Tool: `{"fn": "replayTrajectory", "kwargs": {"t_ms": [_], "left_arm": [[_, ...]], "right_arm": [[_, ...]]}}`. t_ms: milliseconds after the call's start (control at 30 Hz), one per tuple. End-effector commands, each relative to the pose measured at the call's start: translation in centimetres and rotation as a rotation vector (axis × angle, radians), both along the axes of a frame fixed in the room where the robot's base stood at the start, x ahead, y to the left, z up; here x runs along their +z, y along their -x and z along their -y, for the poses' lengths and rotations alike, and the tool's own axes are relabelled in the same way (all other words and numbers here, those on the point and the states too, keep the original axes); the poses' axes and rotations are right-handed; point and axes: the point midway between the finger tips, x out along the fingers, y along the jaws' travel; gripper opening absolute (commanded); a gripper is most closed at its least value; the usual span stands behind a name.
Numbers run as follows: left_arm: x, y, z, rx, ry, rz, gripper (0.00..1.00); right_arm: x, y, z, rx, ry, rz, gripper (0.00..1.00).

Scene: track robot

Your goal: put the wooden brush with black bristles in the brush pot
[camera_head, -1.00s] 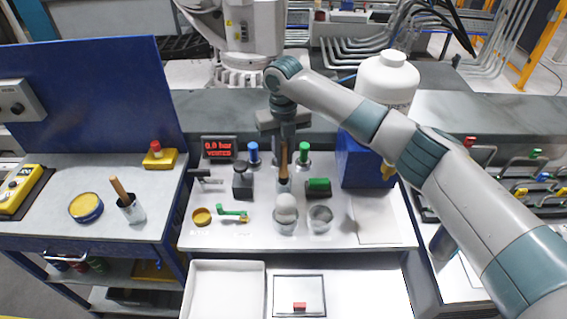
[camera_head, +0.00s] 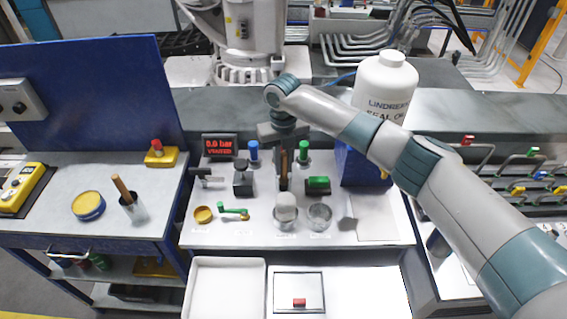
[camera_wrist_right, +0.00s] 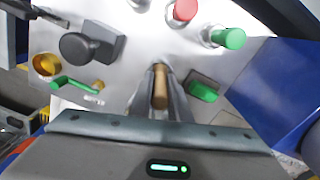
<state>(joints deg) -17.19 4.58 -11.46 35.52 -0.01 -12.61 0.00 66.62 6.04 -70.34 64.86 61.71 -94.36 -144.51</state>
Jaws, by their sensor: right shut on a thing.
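My right gripper (camera_head: 284,168) points down over the middle of the white work surface, shut on an upright brush with a brown wooden handle (camera_head: 283,160). The handle shows between the fingers in the right wrist view (camera_wrist_right: 160,88). Its bristles are hidden, so I cannot see their colour or whether they touch the surface. A grey metal pot (camera_head: 135,210), which looks like the brush pot, stands on the left bench. A wooden handle (camera_head: 121,188) leans out of it. My left gripper is not in view.
Around the gripper stand a black-knobbed block (camera_head: 242,182), a green-topped block (camera_head: 318,184), a white-filled jar (camera_head: 285,208) and an empty glass (camera_head: 320,216). A blue box (camera_head: 358,165) stands to the right.

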Motion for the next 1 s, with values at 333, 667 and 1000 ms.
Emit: {"fn": "replayTrajectory", "kwargs": {"t_ms": [333,667,1000], "left_arm": [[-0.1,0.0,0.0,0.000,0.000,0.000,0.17],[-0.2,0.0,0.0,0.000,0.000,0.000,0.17],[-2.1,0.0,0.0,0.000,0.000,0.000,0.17]], "right_arm": [[-0.1,0.0,0.0,0.000,0.000,0.000,0.35],[0.8,-0.1,0.0,0.000,-0.002,0.002,0.35],[5.8,-0.1,0.0,0.000,-0.001,0.004,0.35]]}}
